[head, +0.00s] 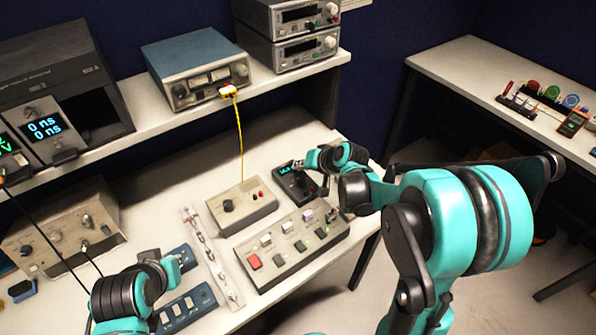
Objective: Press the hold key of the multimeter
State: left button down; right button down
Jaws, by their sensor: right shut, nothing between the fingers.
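A small dark device with a lit teal display (297,183), which looks like the multimeter, lies on the bench right of the middle. Its keys are too small to read, and part of it is hidden by my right gripper. My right gripper (311,164) is shut and empty, over the far right part of this device. I cannot tell whether it touches a key. My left gripper (176,262) is at the lower left, over a blue switch unit (186,312); its fingers are too unclear to tell open from shut.
A beige key panel (291,246) and a knob box (241,206) stand close by the device. A power strip (211,256) lies to their left. A yellow cable (240,140) hangs from the shelf (203,107). A side table (468,62) at right holds small tools.

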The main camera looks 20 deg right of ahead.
jog(key=shift+f+b, duration=0.3)
jog(key=shift+r, duration=0.1)
dwell(0.5)
jog(key=shift+r+p, duration=0.6)
jog(key=shift+r, duration=0.05)
notch_tip(320, 180, up, 5)
jog(key=p, duration=0.4)
dwell(0.7)
